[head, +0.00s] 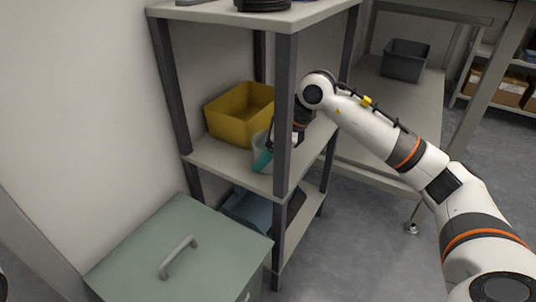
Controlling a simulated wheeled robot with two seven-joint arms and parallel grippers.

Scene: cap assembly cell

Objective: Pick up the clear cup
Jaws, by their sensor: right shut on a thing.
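The clear cup (258,143) stands on the middle shelf, in front of the yellow bin and partly behind the shelf's front post. My right gripper (268,151) reaches in from the right, behind that post, and is shut on the cup. A teal piece shows against the cup's front; I cannot tell whether it is a fingertip or a separate thing. The post hides part of the gripper and the cup's right side. Whether the cup touches the shelf is hard to tell. My left gripper is out of view.
The yellow bin (238,112) sits close behind the cup. The dark shelf post (285,115) stands close to my right gripper. A blue bin (247,208) is on the shelf below. A green-grey cabinet (205,240) stands in front. A grey bin (405,60) sits on the table behind.

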